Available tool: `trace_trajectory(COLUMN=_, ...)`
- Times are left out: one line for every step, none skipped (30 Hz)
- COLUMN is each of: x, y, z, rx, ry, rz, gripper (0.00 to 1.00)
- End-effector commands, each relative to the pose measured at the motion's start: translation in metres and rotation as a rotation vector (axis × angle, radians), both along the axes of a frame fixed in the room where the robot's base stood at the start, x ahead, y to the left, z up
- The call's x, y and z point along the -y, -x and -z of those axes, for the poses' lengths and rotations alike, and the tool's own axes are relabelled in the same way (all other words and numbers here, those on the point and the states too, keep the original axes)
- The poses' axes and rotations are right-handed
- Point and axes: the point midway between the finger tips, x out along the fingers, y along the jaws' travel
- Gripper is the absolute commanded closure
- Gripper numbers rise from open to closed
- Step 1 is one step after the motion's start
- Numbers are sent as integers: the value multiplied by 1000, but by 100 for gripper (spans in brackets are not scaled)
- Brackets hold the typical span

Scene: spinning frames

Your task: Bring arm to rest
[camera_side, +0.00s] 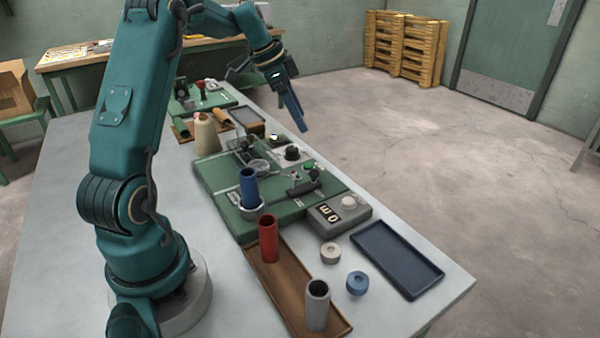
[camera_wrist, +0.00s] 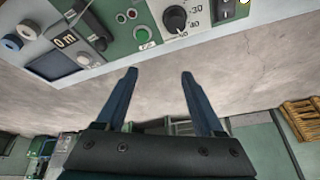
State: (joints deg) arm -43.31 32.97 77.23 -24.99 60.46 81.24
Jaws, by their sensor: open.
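My gripper (camera_side: 292,110) is raised above the far right part of the green machine (camera_side: 222,192), tilted down past the table's right edge. In the wrist view its two blue fingers (camera_wrist: 154,76) stand apart with nothing between them, and bare floor shows beyond. My teal arm reaches up from its base at the left of the table and over to the back. On the machine a blue tube (camera_side: 249,188) stands upright in a holder. The machine's dial (camera_wrist: 177,19) and green button (camera_wrist: 142,33) also show in the wrist view.
A brown wooden tray (camera_side: 285,292) holds a red tube (camera_side: 268,238) and a grey tube (camera_side: 317,304). A grey ring (camera_side: 330,253) and a blue ring (camera_side: 356,283) lie beside a dark blue tray (camera_side: 398,260). A cream yarn cone (camera_side: 206,135) stands behind the machine.

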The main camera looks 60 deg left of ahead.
Motion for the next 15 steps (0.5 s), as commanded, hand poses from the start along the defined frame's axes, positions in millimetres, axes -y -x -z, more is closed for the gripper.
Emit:
trace_trajectory(x=22, y=-3, z=-19, rx=23, ry=-33, rz=55, gripper=30)
trace_trajectory(x=34, y=-3, z=-28, rx=32, ry=-48, rz=79, gripper=30)
trace_trajectory(x=51, y=-2, z=-39, rx=42, ry=-63, rz=103, gripper=30)
trace_trajectory(x=63, y=0, z=-47, rx=48, ry=-74, rz=118, gripper=30)
trace_trajectory(x=75, y=3, z=-53, rx=53, ry=-83, rz=128, gripper=30)
trace_trajectory(x=90, y=8, z=-61, rx=60, ry=-92, rz=138, gripper=30)
trace_trajectory(x=101, y=13, z=-67, rx=65, ry=-98, rz=144, gripper=30)
trace_trajectory(x=111, y=18, z=-72, rx=69, ry=-104, rz=148, gripper=30)
trace_trajectory(x=125, y=25, z=-78, rx=76, ry=-108, rz=149, gripper=30)
trace_trajectory(x=135, y=31, z=-81, rx=80, ry=-112, rz=149, gripper=30)
trace_trajectory(x=145, y=38, z=-84, rx=83, ry=-114, rz=147, gripper=30)
trace_trajectory(x=157, y=48, z=-88, rx=88, ry=-115, rz=142, gripper=30)
trace_trajectory(x=165, y=55, z=-90, rx=93, ry=-116, rz=137, gripper=30)
trace_trajectory(x=173, y=63, z=-91, rx=97, ry=-115, rz=130, gripper=30)
trace_trajectory(x=183, y=74, z=-93, rx=103, ry=-115, rz=119, gripper=30)
